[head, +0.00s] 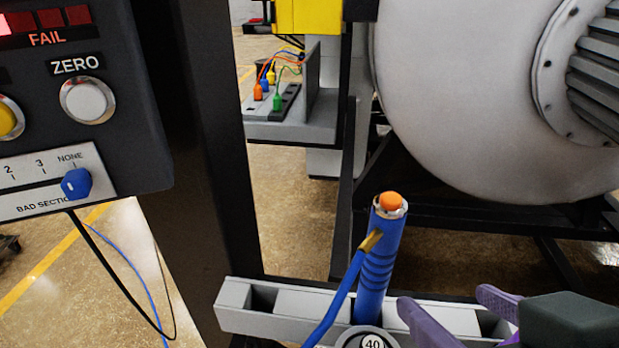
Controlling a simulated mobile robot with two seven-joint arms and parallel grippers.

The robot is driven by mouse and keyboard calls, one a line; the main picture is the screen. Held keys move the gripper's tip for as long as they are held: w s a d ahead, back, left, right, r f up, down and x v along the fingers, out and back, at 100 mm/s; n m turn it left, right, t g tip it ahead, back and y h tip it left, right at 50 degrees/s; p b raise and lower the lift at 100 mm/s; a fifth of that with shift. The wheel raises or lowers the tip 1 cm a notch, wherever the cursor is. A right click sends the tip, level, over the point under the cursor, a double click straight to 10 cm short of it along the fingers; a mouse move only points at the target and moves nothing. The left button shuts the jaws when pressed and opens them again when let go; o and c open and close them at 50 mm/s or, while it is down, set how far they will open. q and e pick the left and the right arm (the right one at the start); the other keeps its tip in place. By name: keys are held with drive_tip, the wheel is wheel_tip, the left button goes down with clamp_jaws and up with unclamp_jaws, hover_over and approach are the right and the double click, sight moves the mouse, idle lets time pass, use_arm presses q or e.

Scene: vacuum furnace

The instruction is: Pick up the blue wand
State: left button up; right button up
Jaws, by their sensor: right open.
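The blue wand (378,262) stands nearly upright, leaning slightly right, at the grey rack (300,303). It has an orange tip (391,201), dark bands and a brass fitting on its left side, where a blue cable (341,299) runs down. Its lower end is hidden behind a round part marked 40 (372,343). My right gripper (446,299) is at the bottom right, with purple fingers spread apart and empty. It is to the right of the wand's lower part, and I see a gap between them. My left gripper is not in view.
A dark control panel (120,130) with a blue knob (76,183) is at the left, beside a black post (215,150). A large white vessel (470,90) fills the upper right. A grey shelf (290,131) holds coloured plugs behind. Space above the wand looks clear.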

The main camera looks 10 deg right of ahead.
sight(378, 280)
drive_tip(key=a+f+t+b, duration=0.1)
drive_tip(key=w+a+f+t+b, duration=0.1)
drive_tip(key=b, duration=0.1)
drive_tip(key=w+a+f+b, duration=0.1)
drive_tip(key=f+b, duration=0.1)
drive_tip(key=shift+w+f+t, duration=0.1)
drive_tip(key=shift+w+t, duration=0.05)
drive_tip(key=shift+t, duration=0.25)
drive_tip(key=shift+w+a+y, duration=0.15)
drive_tip(key=shift+a+y, duration=0.05)
drive_tip(key=shift+y, duration=0.1)
drive_tip(key=shift+w, duration=0.35)
drive_tip(key=x, duration=0.3)
drive_tip(key=shift+w+r, duration=0.2)
drive_tip(key=shift+r+x, duration=0.2)
drive_tip(key=shift+x, duration=2.75)
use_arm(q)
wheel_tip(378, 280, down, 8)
use_arm(e)
drive_tip(key=shift+w+d, duration=0.1)
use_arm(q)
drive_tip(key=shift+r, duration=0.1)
use_arm(e)
drive_tip(key=shift+c, duration=0.4)
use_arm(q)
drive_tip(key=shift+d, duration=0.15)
use_arm(e)
clamp_jaws()
